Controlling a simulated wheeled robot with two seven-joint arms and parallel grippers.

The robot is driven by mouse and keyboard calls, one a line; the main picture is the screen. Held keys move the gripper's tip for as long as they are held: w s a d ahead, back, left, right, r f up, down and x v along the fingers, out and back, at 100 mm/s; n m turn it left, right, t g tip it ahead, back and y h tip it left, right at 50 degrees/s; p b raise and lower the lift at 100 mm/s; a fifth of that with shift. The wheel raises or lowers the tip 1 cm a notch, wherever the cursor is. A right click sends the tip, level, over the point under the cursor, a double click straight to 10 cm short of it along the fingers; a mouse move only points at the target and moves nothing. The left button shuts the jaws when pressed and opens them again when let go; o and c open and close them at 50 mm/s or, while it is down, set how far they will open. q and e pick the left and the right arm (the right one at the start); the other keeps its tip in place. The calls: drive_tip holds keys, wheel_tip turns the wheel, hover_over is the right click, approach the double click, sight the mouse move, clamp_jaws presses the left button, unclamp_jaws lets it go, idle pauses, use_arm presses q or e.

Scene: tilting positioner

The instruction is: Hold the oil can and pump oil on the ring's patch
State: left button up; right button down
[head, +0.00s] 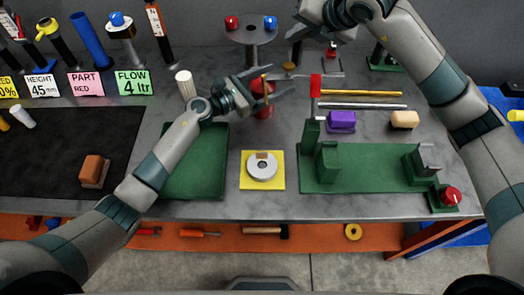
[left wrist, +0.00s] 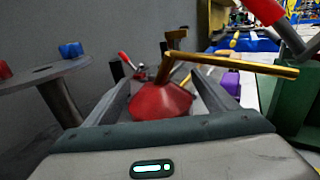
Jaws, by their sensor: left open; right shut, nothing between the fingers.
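The red oil can (head: 262,104) with a brass spout stands on the table behind the green tray. My left gripper (head: 280,79) is open, its fingers on either side of the can. In the left wrist view the can's red cone (left wrist: 160,101) shows between the spread fingers, and its brass spout (left wrist: 235,65) points right; finger contact is unclear. The grey ring (head: 262,172) lies on a yellow square (head: 247,184), with a small tan patch (head: 262,155) at its far side. My right gripper (head: 300,32) is shut and empty at the top, near the round stand.
A round stand (head: 250,36) with red and blue knobs is behind the can. A green fixture plate (head: 375,180), purple block (head: 341,121) and rods (head: 360,93) lie to the right. The green tray (head: 196,180) is in front, left of the yellow square.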

use_arm(q)
drive_tip(key=v, duration=1.1)
drive_tip(key=shift+s+a, duration=0.15)
drive_tip(key=shift+a, duration=0.2)
drive_tip(key=shift+r, duration=0.1)
